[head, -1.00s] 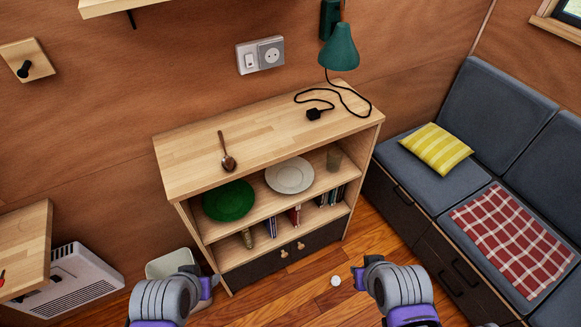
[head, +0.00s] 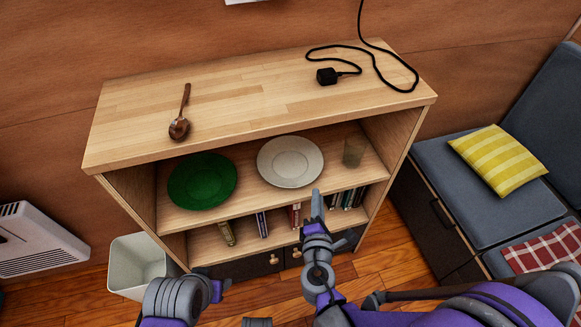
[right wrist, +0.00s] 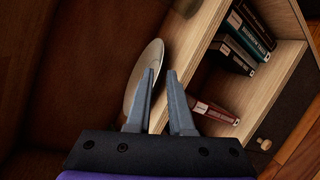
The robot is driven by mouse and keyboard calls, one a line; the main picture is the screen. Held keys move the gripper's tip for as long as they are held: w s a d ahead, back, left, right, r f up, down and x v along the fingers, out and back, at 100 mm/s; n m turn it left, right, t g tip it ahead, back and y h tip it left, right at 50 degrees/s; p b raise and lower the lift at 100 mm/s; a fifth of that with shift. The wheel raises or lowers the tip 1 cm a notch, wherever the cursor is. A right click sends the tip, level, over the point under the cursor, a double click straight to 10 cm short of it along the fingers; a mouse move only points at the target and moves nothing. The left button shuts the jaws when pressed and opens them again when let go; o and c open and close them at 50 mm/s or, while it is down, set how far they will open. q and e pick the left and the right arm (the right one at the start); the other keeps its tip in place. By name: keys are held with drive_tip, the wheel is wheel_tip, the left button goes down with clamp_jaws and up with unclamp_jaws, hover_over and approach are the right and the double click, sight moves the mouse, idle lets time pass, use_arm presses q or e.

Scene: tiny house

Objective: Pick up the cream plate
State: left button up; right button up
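The cream plate (head: 290,160) lies on the upper open shelf of the wooden cabinet, right of a green plate (head: 202,181). My right gripper (head: 317,203) is at the cabinet's front, just below and in front of the cream plate's near rim. In the right wrist view its two fingers (right wrist: 159,75) are apart with nothing held between them. The cream plate (right wrist: 146,78) shows edge-on there, partly behind the left finger. I cannot tell whether finger and plate touch. My left gripper (head: 219,289) is low in front of the cabinet, away from the plates; its opening is unclear.
A glass (head: 353,152) stands right of the cream plate. The cabinet top (head: 240,105) hangs over the shelf and carries a spoon (head: 181,115) and a black plug (head: 327,76). Books (head: 295,215) stand on the lower shelf. A bin (head: 138,265) is at left, a sofa (head: 465,205) at right.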

sight(316, 183)
drive_tip(key=w, duration=0.3)
drive_tip(key=w+f+b, duration=0.1)
drive_tip(key=w, duration=0.2)
drive_tip(key=w+f, duration=0.1)
drive_tip(key=w, duration=0.2)
drive_tip(key=shift+w+f+b, duration=0.15)
drive_tip(key=shift+b, duration=0.25)
drive_tip(key=shift+w+d, duration=0.1)
drive_tip(key=shift+w, duration=0.3)
clamp_jaws()
idle(0.6)
